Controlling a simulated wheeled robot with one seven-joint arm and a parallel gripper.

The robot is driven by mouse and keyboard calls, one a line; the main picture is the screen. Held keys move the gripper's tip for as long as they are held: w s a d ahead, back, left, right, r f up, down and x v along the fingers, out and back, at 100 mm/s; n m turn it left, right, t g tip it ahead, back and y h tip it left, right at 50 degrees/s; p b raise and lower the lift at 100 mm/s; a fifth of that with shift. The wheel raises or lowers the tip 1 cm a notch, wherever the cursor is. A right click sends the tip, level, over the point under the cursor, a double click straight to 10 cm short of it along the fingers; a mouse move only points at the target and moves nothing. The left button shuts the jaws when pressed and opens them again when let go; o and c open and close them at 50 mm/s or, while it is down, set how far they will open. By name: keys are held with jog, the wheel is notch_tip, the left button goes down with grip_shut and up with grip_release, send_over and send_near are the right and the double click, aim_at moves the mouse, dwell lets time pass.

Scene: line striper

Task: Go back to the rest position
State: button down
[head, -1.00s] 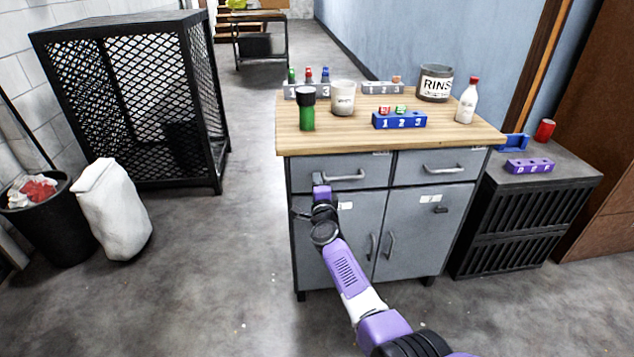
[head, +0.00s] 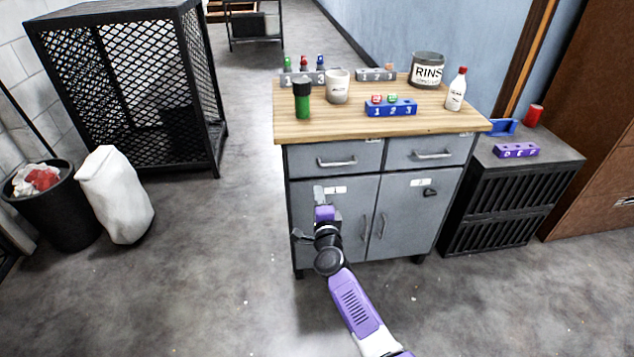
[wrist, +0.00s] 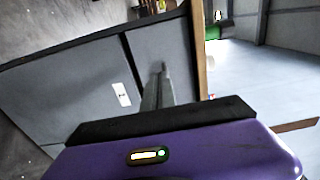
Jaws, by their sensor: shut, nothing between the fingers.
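My gripper (head: 319,194) is at the end of my purple and black arm, in front of the upper part of the grey cabinet's (head: 400,206) left door. It is shut with nothing in it. Its fingers also show in the wrist view (wrist: 159,85), with the cabinet's grey front (wrist: 65,98) beyond them. I cannot tell whether the fingers touch the door. Both drawers above look closed.
A mesh cage (head: 130,90), white sack (head: 115,195) and black bin (head: 60,215) stand left. Floor between is clear.

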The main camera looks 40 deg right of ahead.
jog(key=shift+s+a, duration=0.2)
jog(key=shift+s, duration=0.05)
jog(key=s+a+r+n+t, duration=0.2)
jog(key=s+a+r+n, duration=0.1)
jog(key=r+n, duration=0.35)
jog(key=s+a+r+n+y+p, duration=0.2)
jog(key=s+a+n, duration=0.4)
jog(key=s, duration=0.8)
jog(key=s+a+r+n+g+y+p, duration=0.1)
jog(key=s+a+r+n+y, duration=0.3)
jog(key=s+a, duration=0.5)
jog(key=s+a+r+n+g+y+p, duration=0.1)
jog(key=s+a+r+n+y+p, duration=0.2)
jog(key=s+a+n, duration=0.5)
jog(key=s+y, duration=0.1)
jog(key=s, duration=1.2)
jog(key=shift+a+r, duration=0.2)
jog(key=shift+r, duration=0.1)
